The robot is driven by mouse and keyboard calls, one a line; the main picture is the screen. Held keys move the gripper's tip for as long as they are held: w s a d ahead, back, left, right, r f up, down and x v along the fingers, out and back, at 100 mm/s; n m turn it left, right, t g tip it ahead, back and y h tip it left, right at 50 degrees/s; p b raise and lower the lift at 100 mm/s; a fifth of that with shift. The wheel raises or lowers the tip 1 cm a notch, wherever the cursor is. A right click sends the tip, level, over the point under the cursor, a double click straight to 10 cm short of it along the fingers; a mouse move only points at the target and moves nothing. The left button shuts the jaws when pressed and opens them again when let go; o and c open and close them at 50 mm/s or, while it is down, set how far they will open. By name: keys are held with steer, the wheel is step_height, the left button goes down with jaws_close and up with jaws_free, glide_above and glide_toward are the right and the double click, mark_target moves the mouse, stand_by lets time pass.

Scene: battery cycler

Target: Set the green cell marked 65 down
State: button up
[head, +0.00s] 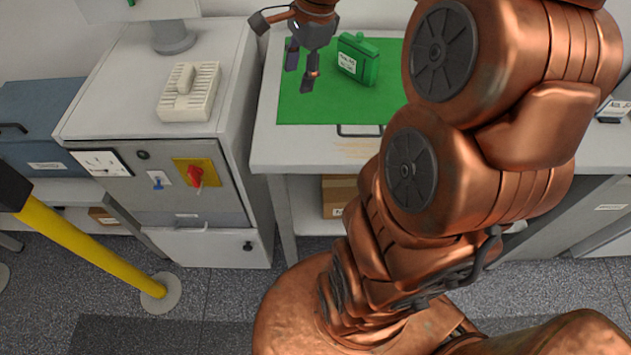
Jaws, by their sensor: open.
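A green cell (358,62) with a white label stands on a green mat (300,108) on the light table. The label's print is too small to read, so I cannot tell whether it says 65. My gripper (299,79) is open, with dark fingers pointing down, just left of the cell. Nothing shows between its fingers, and it looks apart from the cell. My arm hides the right part of the mat and the table beyond it.
A grey cabinet (190,150) with a red switch (195,175) stands left of the table, with a beige device (189,92) on top. A blue box (35,120) is at far left. A yellow post (90,245) stands in front. The mat's front left is bare.

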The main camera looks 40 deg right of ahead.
steer(key=s+a+f+n+g, duration=0.1)
steer(key=s+a+f+n, duration=0.1)
steer(key=s+a+n, duration=0.2)
steer(key=s+a+f+n+g+h, duration=0.1)
steer(key=s+a+f+n, duration=0.2)
steer(key=s+n, duration=0.6)
steer(key=s+a+f+n+g, duration=0.1)
steer(key=s+a+f+n, duration=0.1)
steer(key=s+a+n, duration=0.4)
steer(key=s, duration=0.3)
steer(key=shift+s+f+g+h, duration=0.15)
steer(key=shift+f+g+h, duration=0.15)
steer(key=shift+f+h, duration=0.1)
steer(key=shift+a, duration=0.1)
